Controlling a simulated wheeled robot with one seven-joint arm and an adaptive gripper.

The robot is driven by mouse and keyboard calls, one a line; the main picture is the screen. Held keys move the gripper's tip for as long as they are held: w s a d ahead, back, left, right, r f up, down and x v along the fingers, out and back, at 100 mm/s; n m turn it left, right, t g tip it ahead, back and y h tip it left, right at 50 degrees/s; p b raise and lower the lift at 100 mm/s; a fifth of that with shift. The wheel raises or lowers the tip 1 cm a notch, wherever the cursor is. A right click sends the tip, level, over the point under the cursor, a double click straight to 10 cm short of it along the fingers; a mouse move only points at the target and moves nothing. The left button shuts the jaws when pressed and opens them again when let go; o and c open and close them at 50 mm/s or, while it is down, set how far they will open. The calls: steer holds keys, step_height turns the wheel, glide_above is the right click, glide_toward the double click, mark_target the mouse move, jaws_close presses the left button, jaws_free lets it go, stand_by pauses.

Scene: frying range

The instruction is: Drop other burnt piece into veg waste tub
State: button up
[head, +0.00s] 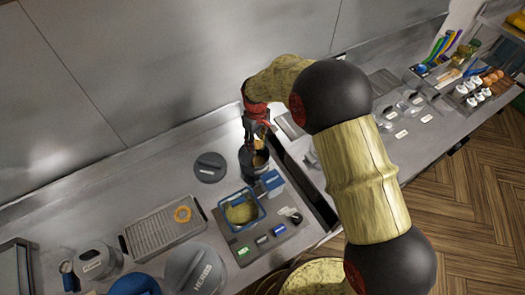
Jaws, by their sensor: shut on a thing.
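My gripper (259,127) is red and dark and points down at the back of the counter. It is shut on a small orange-brown piece (259,143), partly hidden by the fingers; I take it for the burnt piece. The piece is at or just above the mouth of a dark round tub (246,169); I cannot tell whether it is inside the rim. The tub stands open on the counter and may be the veg waste tub, but no label is readable. Something brownish shows in its mouth.
A dark round lid (210,167) lies left of the tub. A blue-rimmed basket (231,222) with yellowish contents is in front. My arm hides part of the counter at right.

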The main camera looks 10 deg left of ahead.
mark_target(258, 143)
steer(key=shift+w+d, duration=0.2)
steer(key=shift+w, duration=0.2)
steer(key=shift+f+b, duration=1.5)
steer(key=shift+f, duration=1.3)
steer(key=o, duration=0.8)
steer(key=shift+o, duration=0.6)
step_height(258, 143, up, 12)
steer(key=shift+a, duration=0.1)
